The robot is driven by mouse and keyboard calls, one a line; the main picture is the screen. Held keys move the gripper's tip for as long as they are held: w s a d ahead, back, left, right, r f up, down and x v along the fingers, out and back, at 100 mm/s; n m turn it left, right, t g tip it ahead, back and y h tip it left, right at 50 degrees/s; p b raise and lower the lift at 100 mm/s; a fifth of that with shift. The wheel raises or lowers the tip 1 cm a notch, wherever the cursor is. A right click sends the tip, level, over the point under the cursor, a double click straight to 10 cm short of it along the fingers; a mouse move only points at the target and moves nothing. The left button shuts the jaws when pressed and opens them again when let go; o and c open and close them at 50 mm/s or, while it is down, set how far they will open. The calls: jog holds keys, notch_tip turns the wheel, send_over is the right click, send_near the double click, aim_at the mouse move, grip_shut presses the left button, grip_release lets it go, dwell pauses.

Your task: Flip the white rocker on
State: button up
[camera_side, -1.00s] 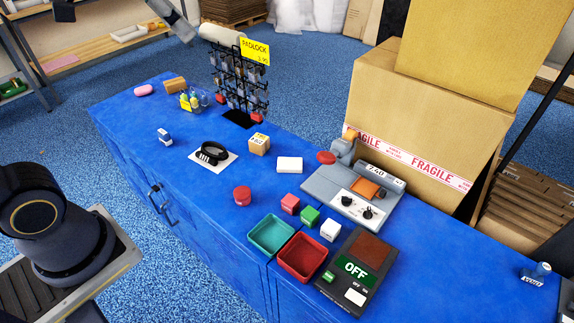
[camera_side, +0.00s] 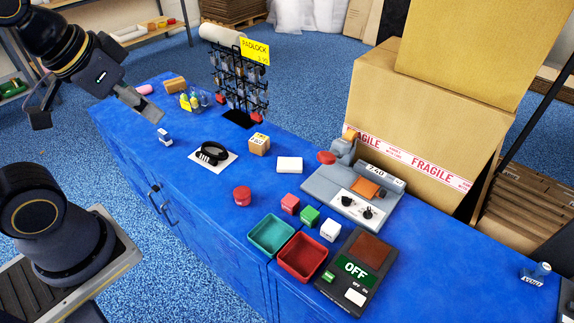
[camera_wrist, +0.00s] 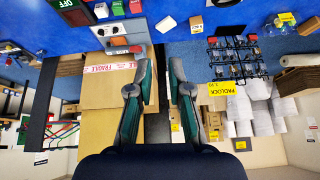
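The white rocker (camera_side: 355,296) sits at the near right end of a dark switch box (camera_side: 343,283), below small OFF and ON markings. The box has a green display (camera_side: 356,268) reading OFF and a small green button (camera_side: 328,276). My gripper (camera_side: 95,114) is at the upper left in the side view, far from the box, with its fingers spread wide. In the wrist view my gripper (camera_wrist: 161,68) is open and empty. Part of the OFF display (camera_wrist: 36,3) shows at the top left there; the rocker is out of that view.
Red (camera_side: 303,258) and teal (camera_side: 270,236) trays adjoin the box's left side. Small red, green and white cubes (camera_side: 310,215) and a grey machine with knobs (camera_side: 352,195) stand behind. A padlock rack (camera_side: 240,82) and large cartons (camera_side: 425,115) rise at the back.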

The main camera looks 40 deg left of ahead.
jog(key=w+r+m, duration=0.1)
jog(key=w+r+m+t, duration=0.1)
jog(key=w, duration=0.1)
jog(key=w+d+r+m, duration=0.1)
jog(key=w+r, duration=0.1)
jog(key=shift+t, duration=0.3)
grip_shut()
jog(key=w+d+m+h, duration=0.1)
jog(key=w+d+m, duration=0.55)
jog(key=w, duration=0.25)
jog(key=w+d+f+m+g+h, duration=0.1)
jog(key=w+d+f+m, duration=0.15)
jog(key=d+f, duration=0.35)
jog(key=w+d+f+m+g+h, duration=0.15)
jog(key=w+d+f, duration=0.25)
jog(key=d, duration=0.4)
jog(key=s+d+f+m+g, duration=0.2)
jog(key=d+f, duration=0.4)
jog(key=f, duration=0.3)
jog(key=s+d+f+m+g, duration=0.1)
jog(key=s+d+f+g, duration=0.2)
jog(key=s+d+f, duration=0.2)
notch_tip(320, 180, down, 5)
jog(key=shift+d+r+m, duration=0.1)
jog(key=shift+d+m, duration=0.25)
jog(key=shift+d, duration=0.75)
jog(key=shift+s+h, duration=0.1)
jog(key=shift+h, duration=0.15)
